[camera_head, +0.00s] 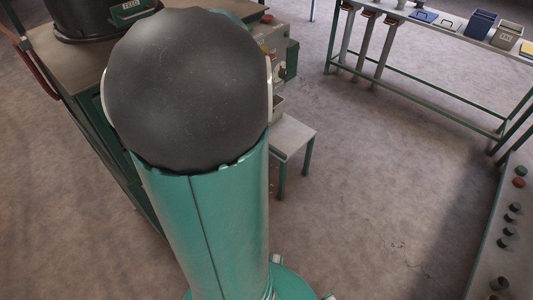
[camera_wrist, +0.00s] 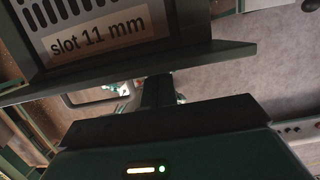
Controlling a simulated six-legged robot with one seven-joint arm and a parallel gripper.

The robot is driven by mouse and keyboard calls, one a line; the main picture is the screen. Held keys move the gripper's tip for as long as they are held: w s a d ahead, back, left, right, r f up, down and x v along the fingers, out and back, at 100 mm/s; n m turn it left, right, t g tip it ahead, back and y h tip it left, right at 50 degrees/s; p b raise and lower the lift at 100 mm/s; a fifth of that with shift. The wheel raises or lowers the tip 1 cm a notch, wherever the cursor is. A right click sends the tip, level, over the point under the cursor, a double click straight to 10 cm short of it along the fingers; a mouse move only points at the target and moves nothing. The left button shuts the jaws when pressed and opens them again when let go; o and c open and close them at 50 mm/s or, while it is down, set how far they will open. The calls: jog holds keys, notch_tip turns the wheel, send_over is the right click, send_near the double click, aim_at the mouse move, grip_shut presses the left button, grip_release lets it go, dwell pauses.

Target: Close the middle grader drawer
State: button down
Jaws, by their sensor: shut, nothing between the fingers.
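In the wrist view a grader drawer front or panel (camera_wrist: 98,34) with a slotted grid and the label "slot 11 mm" fills the upper left, tilted. A dark green ledge (camera_wrist: 215,52) runs along its lower edge. I cannot tell which drawer this is or how far any drawer stands out. My gripper (camera_wrist: 158,84) is shut and empty, its dark fingers close to the ledge; contact is unclear. In the head view my arm hides the gripper and much of the green grader cabinet (camera_head: 85,100).
A black drum marked FEED (camera_head: 95,18) stands on the cabinet. A small grey stand (camera_head: 292,135) is right of my arm. A bench with bins (camera_head: 430,100) stands at the back right, and a panel with knobs (camera_head: 505,235) at the right edge. Floor between is clear.

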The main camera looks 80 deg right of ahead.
jog(key=w+d, duration=0.1)
jog(key=w, duration=0.1)
jog(key=w+d, duration=0.2)
jog(key=w, duration=0.1)
jog(key=w+d, duration=0.2)
jog(key=w, duration=0.1)
jog(key=shift+s, duration=0.1)
dwell(0.4)
